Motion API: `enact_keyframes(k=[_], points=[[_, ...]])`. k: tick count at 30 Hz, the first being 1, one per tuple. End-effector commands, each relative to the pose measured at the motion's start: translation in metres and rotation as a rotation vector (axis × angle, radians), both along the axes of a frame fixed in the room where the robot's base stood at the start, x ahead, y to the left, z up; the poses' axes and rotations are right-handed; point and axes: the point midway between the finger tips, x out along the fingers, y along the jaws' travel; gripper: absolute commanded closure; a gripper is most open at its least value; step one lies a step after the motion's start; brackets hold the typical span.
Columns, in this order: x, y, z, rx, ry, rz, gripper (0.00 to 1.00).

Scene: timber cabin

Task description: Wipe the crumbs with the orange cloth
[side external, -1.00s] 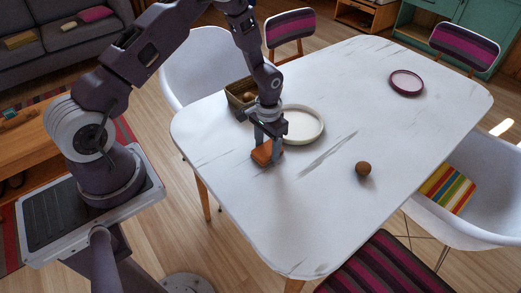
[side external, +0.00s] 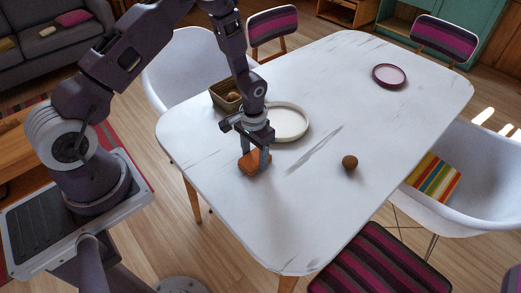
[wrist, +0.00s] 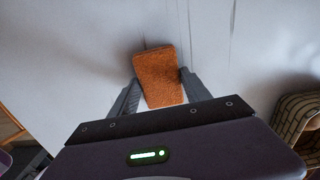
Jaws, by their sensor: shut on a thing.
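The orange cloth (side external: 251,168) is a small, thick, folded pad at the left part of the white table (side external: 400,120). My gripper (side external: 256,158) points down and is shut on it. In the wrist view the orange cloth (wrist: 160,85) sits between the two grey fingers and extends past their tips. It looks to be at or very near the tabletop; I cannot tell if it presses on it. I cannot make out any crumbs. Grey streaks (side external: 314,150) mark the tabletop to the right of the cloth.
A cream round dish (side external: 306,125) and a wicker basket (side external: 219,98) with brown round things stand just behind my gripper. A brown ball (side external: 350,162) lies to the right. A maroon plate (side external: 389,76) is at the far right. Chairs surround the table. The table's middle is mostly clear.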

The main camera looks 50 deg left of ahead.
Motion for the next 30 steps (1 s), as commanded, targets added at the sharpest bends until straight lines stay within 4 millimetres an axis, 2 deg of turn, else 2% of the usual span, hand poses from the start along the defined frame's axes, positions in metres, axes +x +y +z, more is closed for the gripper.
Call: enact_keyframes(k=[21, 30], points=[[-0.066, 0.000, 0.000, 0.000, 0.003, 0.001, 0.82], [-0.037, 0.000, 0.001, -0.001, -0.002, 0.002, 0.82]])
